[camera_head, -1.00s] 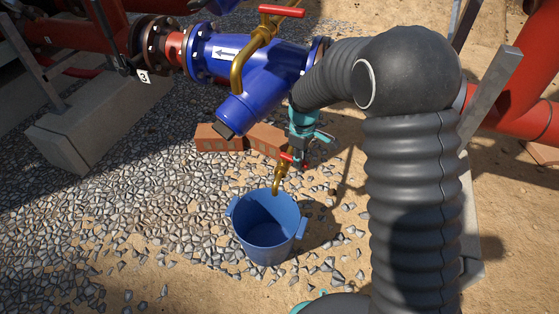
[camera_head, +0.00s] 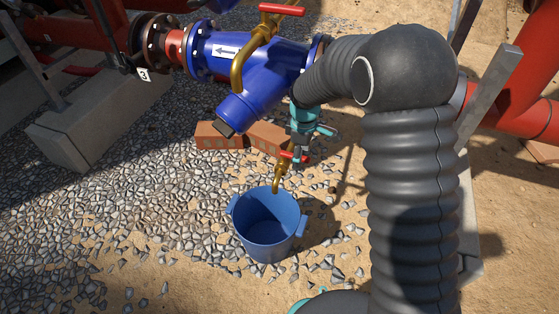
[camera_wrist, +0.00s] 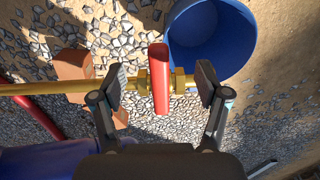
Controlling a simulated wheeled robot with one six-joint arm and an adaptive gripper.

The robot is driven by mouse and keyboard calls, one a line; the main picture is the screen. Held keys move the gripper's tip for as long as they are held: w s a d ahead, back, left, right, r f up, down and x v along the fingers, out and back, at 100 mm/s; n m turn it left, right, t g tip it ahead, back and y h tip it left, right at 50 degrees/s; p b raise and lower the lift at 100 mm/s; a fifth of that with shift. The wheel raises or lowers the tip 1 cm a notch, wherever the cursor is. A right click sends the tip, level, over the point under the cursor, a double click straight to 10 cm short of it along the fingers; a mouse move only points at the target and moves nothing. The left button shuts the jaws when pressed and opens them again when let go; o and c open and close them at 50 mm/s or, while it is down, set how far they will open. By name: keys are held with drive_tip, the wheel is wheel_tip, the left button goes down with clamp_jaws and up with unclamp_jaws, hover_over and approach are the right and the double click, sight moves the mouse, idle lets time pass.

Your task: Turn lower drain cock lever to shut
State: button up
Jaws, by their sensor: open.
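The lower drain cock lever (camera_wrist: 159,80) is red and sits on a brass cock body (camera_wrist: 180,82) on a brass pipe (camera_wrist: 40,88). In the wrist view the lever stands across the pipe line, between my open fingertips (camera_wrist: 163,86), with a gap on each side. In the head view my gripper (camera_head: 300,150) is at the lever (camera_head: 292,157), just above the brass spout (camera_head: 277,182). The fingers partly hide the cock there. An upper red lever (camera_head: 282,10) sits on the brass pipe above the blue strainer (camera_head: 260,75).
A blue bucket (camera_head: 268,245) stands on the gravel below the spout; it also shows in the wrist view (camera_wrist: 235,35). Bricks (camera_head: 218,137) lie behind the cock. A concrete block (camera_head: 75,140) and red pipes (camera_head: 525,95) flank the area.

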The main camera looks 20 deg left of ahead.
drive_tip(key=shift+r+p, duration=2.3)
drive_tip(key=shift+r, duration=1.2)
